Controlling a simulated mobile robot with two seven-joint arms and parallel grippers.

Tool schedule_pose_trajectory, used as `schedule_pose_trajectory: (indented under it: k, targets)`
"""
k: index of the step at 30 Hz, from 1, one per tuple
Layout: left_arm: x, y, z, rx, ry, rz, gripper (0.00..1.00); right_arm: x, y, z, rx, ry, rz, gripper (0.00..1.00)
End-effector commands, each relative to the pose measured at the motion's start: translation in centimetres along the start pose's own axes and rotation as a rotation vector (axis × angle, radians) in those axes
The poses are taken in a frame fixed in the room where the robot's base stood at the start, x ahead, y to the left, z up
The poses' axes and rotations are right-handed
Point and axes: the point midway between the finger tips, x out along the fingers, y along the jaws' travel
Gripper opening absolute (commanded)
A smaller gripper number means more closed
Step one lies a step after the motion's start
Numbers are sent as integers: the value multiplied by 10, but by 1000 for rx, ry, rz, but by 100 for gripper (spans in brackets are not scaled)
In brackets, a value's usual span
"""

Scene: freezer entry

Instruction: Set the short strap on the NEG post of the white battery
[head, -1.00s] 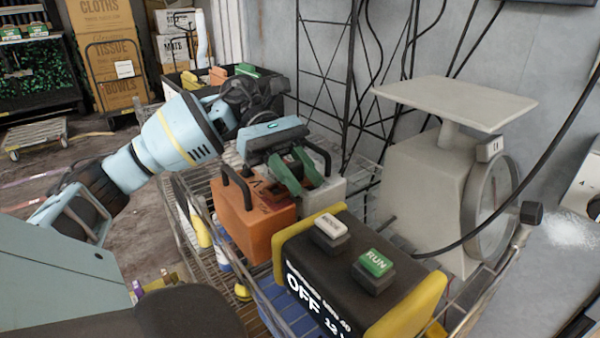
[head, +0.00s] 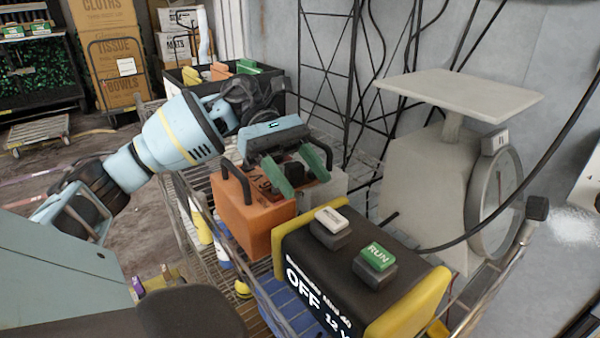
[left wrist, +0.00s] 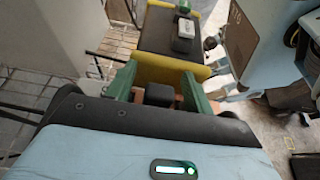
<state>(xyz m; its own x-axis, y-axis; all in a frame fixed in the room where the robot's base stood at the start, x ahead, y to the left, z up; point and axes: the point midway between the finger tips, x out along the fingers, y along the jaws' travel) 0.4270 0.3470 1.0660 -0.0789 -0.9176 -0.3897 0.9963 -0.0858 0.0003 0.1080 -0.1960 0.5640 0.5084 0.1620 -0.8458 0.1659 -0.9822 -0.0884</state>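The white battery (head: 332,190) stands on the wire cart beside the orange battery (head: 248,218), partly hidden behind it and my gripper. My left gripper (head: 305,182) is over the two batteries, with its green fingers pointing down and spread apart. In the left wrist view the fingers (left wrist: 157,92) stand either side of a small black block. I cannot tell whether that block is part of the strap or of a battery. The short strap and the NEG post cannot be made out clearly. My right gripper is not in view.
A black box with yellow ends (head: 345,262), reading OFF, stands in front of the batteries with a white and a green RUN button. A large scale (head: 425,190) stands to the right. A crate (head: 185,78) of coloured items is behind.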

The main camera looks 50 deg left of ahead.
Motion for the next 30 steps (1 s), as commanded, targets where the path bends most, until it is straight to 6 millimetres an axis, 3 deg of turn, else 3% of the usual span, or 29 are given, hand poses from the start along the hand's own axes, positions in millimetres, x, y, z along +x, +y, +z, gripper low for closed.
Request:
schedule_pose_trajectory:
  k: [11, 15, 21, 30]
  targets:
    - [0, 0, 0, 0, 0, 0, 52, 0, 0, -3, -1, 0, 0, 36]
    - [-26, 1, 0, 0, -2, 5, 52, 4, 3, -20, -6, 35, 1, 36]
    - [-59, 1, 0, 1, -2, 3, 52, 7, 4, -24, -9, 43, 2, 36]
    - [-78, 0, 0, 0, 0, 0, 52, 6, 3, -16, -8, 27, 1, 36]
